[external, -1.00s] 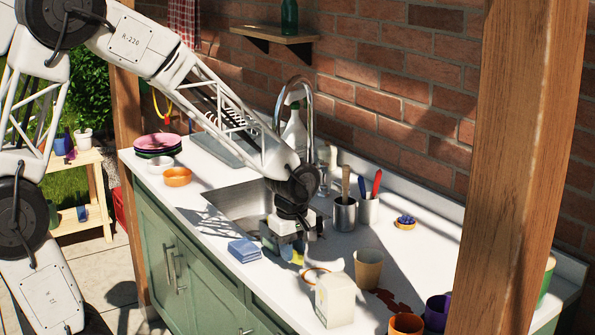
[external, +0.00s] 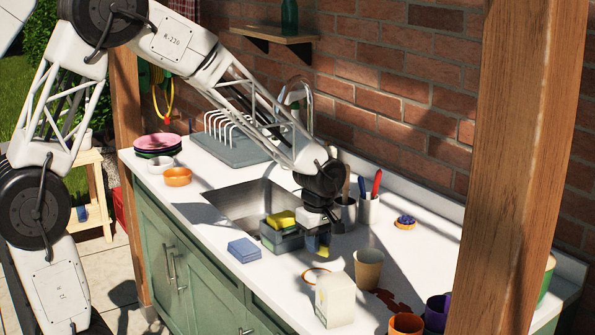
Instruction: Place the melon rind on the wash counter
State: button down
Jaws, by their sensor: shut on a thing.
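My gripper (external: 318,240) points down over the white wash counter (external: 340,240), just right of the sink. It is shut on a small yellow piece, which seems to be the melon rind (external: 323,253). The jaws hide part of it, and its exact shape is too small to tell. The rind hangs close above the counter; I cannot tell whether it touches.
A grey caddy (external: 281,240) with a yellow sponge (external: 281,219) stands left of my gripper. Blue cloths (external: 244,250), a tan cup (external: 368,269), a white carton (external: 334,299) and a utensil tin (external: 368,209) surround it. An orange ring (external: 316,269) lies in front.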

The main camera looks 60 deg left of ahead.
aim_at(317, 264)
jog(key=shift+f, duration=1.75)
jog(key=shift+f, duration=0.1)
jog(key=c, duration=1)
grip_release()
notch_tip(317, 264, up, 12)
jog(key=shift+r, duration=0.1)
